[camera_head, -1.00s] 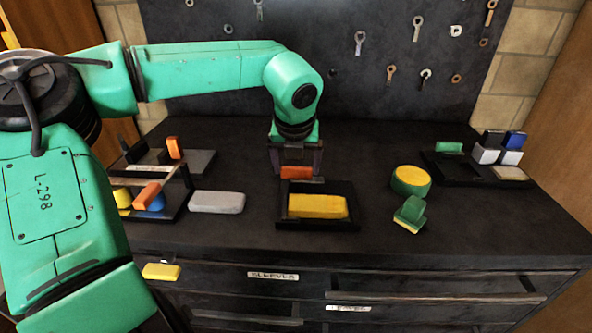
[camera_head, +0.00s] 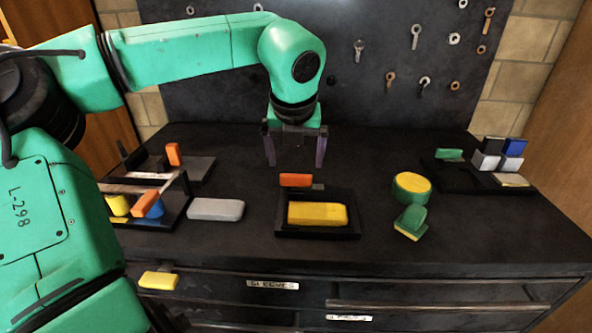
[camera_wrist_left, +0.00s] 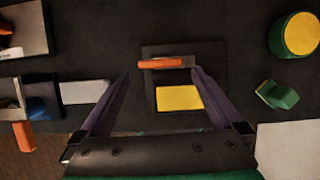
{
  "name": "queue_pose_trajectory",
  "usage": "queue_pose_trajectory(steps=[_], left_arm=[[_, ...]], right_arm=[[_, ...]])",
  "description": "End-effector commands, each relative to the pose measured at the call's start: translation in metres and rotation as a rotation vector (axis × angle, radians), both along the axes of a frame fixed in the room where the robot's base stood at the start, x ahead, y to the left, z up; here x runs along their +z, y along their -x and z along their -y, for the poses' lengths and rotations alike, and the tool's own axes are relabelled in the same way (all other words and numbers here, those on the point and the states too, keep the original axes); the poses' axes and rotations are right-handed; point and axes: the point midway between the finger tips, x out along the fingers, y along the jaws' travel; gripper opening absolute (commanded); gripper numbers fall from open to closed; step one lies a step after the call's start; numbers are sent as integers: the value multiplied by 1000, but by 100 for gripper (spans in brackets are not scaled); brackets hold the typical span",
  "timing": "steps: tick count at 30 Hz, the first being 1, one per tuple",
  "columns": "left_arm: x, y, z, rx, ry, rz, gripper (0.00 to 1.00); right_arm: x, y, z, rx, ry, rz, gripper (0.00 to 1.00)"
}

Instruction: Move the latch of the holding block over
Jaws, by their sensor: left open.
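The holding block (camera_head: 345,234) is a black tray-like base with a yellow block (camera_head: 318,214) in it. In the left wrist view the latch (camera_wrist_left: 166,63) lies across the block's far part, beyond the yellow block (camera_wrist_left: 180,97). My left gripper (camera_head: 296,160) is open and empty, fingers pointing down, above the latch and apart from it. In the left wrist view the latch shows between its fingertips (camera_wrist_left: 161,74). My right gripper is not in view.
A grey block (camera_head: 216,209) lies left of the holding block. A black rack (camera_head: 170,213) with coloured pieces stands further left. A round yellow-green piece (camera_head: 411,186) and a green piece (camera_head: 411,222) lie to the right. A dark pegboard (camera_head: 400,110) stands behind.

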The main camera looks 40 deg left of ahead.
Motion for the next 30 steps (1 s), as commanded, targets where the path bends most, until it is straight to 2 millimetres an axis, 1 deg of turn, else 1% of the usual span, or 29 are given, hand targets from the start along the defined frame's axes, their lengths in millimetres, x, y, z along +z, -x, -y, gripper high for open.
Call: queue_pose_trajectory(steps=[1, 4, 6, 9, 13, 27, 29, 30], left_arm=[[16, 4, 3, 1, -4, 7, 100], [44, 13, 10, 2, -4, 6, 100], [59, 19, 14, 2, -2, 4, 100], [76, 24, 19, 2, -2, 4, 100], [84, 27, 21, 0, -1, 1, 100], [84, 27, 21, 0, 0, 0, 100], [88, 27, 21, 0, 0, 1, 100], [95, 27, 21, 1, 0, 2, 100]], right_arm=[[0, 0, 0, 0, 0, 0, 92], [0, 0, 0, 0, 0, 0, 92], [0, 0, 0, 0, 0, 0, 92], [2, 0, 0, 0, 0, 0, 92], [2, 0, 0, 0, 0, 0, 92], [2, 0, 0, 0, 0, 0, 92], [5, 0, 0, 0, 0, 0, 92], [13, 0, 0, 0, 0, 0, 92]])
